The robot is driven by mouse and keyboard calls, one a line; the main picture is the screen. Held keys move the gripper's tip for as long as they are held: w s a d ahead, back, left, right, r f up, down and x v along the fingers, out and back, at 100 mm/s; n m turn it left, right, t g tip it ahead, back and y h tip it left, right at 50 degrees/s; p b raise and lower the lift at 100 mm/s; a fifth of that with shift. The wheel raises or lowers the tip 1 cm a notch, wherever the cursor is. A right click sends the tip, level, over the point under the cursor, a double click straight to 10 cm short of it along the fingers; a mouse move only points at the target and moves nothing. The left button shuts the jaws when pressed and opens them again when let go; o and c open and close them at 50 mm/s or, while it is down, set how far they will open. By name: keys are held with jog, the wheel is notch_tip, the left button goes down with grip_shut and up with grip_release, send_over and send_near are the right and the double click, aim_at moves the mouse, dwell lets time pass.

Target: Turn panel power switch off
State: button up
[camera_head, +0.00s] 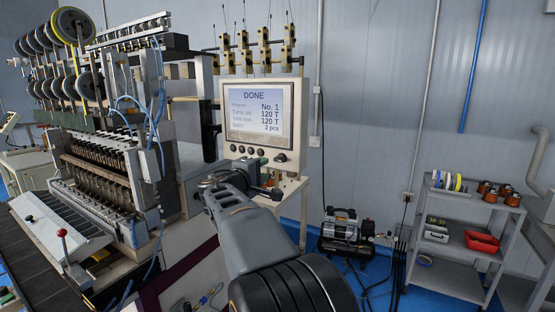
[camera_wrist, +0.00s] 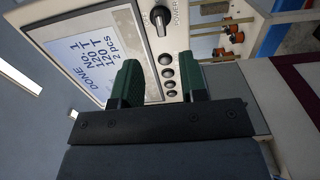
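The control panel (camera_head: 231,98) has a lit screen reading "DONE", "No. 1", "120 T" and "2 pcs". The power switch (camera_head: 281,157) is a dark rotary knob at its lower right. In the wrist view the power switch (camera_wrist: 159,18) shows beside the label "POWER", near the top edge. My gripper (camera_wrist: 160,60) is open, its two green fingers apart with nothing between them. The switch lies beyond the fingertips, not touched. In the head view my gripper (camera_head: 250,165) is just below the panel's lower edge, left of the switch.
Several round buttons (camera_wrist: 168,73) sit beside the switch, seen between my fingers. The coil winder (camera_head: 100,165) with its spools stands at left.

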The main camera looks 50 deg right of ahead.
aim_at(277, 161)
jog(key=p+x, duration=0.2)
jog(key=x, duration=0.7)
jog(key=shift+d, duration=0.3)
jog(key=c, duration=0.7)
